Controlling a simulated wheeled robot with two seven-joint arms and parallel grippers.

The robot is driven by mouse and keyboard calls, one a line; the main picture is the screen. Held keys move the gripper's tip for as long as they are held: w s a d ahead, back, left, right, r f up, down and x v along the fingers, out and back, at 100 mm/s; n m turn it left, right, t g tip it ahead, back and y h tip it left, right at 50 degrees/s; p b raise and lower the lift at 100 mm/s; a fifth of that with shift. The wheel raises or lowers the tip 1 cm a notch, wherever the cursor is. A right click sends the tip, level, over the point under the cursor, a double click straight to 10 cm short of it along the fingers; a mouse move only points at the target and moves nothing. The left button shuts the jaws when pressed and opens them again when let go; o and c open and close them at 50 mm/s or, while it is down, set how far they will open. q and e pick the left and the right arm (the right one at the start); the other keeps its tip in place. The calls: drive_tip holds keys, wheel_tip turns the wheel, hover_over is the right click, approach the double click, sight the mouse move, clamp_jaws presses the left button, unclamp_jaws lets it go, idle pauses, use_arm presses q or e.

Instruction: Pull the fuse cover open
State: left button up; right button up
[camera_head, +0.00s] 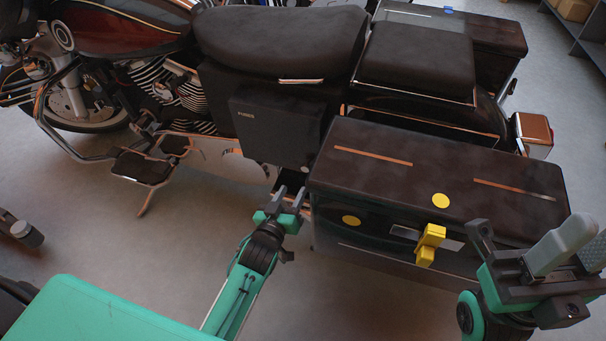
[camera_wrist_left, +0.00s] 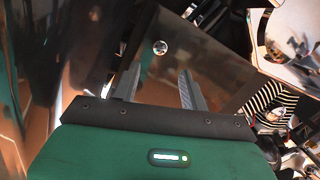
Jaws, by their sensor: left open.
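The fuse cover (camera_head: 270,130) is a dark flat panel with small lettering, below the seat on the motorcycle's side. It looks closed. A small round knob (camera_head: 306,169) sits at its lower right corner, and the shiny knob shows in the left wrist view (camera_wrist_left: 160,47). My left gripper (camera_head: 290,192) is open and empty, just below the knob. In the left wrist view its fingers (camera_wrist_left: 158,82) point toward the knob, which appears between and beyond the tips. My right gripper (camera_head: 518,240) is at the lower right; a light grey shape beside its fingers makes its state unclear.
A dark saddlebag case (camera_head: 440,170) with yellow discs and a yellow latch (camera_head: 430,245) stands close right of my left gripper. A footboard (camera_head: 143,167) and chrome pipes are to the left. Open grey floor (camera_head: 110,230) lies in front of the motorcycle.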

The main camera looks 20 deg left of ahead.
sight(304, 169)
use_arm(q)
drive_tip(key=w+b, duration=0.1)
drive_tip(key=w, duration=0.4)
drive_tip(key=w+b, duration=0.1)
drive_tip(key=w, duration=0.2)
drive_tip(key=shift+w+d+b, duration=0.3)
clamp_jaws()
